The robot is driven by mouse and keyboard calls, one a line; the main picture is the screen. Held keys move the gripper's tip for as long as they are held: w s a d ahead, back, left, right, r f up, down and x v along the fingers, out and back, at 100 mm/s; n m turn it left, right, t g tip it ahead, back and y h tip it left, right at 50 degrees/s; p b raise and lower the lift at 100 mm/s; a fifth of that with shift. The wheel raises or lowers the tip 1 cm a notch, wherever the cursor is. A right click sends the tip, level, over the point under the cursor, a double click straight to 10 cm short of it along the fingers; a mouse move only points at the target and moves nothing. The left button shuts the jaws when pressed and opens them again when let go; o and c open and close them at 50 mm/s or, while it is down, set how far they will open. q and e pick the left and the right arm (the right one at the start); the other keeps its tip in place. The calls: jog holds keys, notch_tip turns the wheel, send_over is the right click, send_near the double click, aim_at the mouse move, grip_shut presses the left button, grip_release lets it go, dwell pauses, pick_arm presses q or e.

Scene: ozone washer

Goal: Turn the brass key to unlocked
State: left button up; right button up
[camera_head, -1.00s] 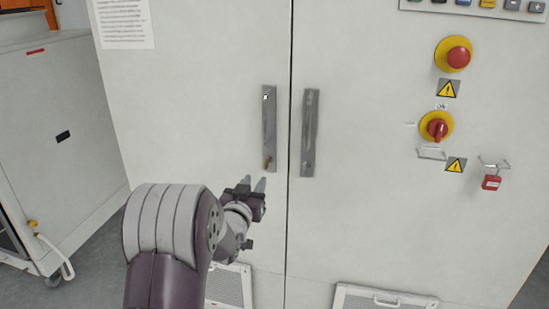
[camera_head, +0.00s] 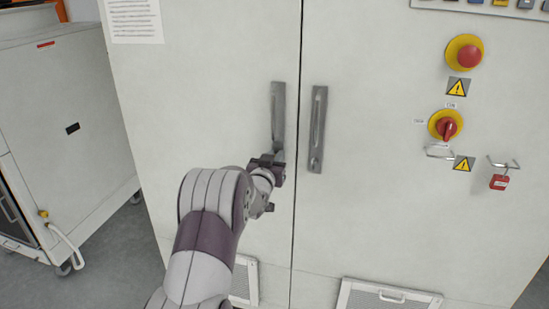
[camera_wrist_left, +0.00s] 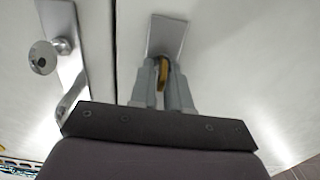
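The brass key (camera_wrist_left: 162,72) sits at the end of the left door's grey handle plate (camera_head: 278,112), whose lower end is hidden by my gripper in the head view. The plate also shows in the left wrist view (camera_wrist_left: 166,36). My left gripper (camera_head: 278,158) is at the bottom of this plate. In the left wrist view its two grey fingers (camera_wrist_left: 163,80) stand on either side of the key, close against it, and look shut on it. The key's tip end and lock slot are mostly hidden. My right gripper is not in view.
The right door's handle (camera_head: 317,130) is close beside, across the door seam. Further right are a red emergency button (camera_head: 469,56), a red rotary switch (camera_head: 446,127) and a red padlock (camera_head: 499,182). A grey cabinet (camera_head: 70,130) stands at left.

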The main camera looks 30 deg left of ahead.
pick_arm(q)
grip_shut()
jog(key=shift+f+m+b, duration=0.2)
jog(key=shift+m+b, duration=0.5)
jog(key=shift+b, duration=0.2)
jog(key=shift+w+d+f+m+b, duration=0.1)
jog(key=shift+d+m+b, duration=0.05)
jog(key=shift+m+b, duration=2.75)
jog(key=shift+s+d+f+m+b, duration=0.1)
jog(key=shift+m+b, duration=2.55)
jog(key=shift+b, duration=0.6)
jog(key=shift+w+d+f+m+b, duration=0.1)
jog(key=shift+d+m+b, duration=0.05)
jog(key=shift+m+b, duration=2.75)
jog(key=shift+r, duration=0.1)
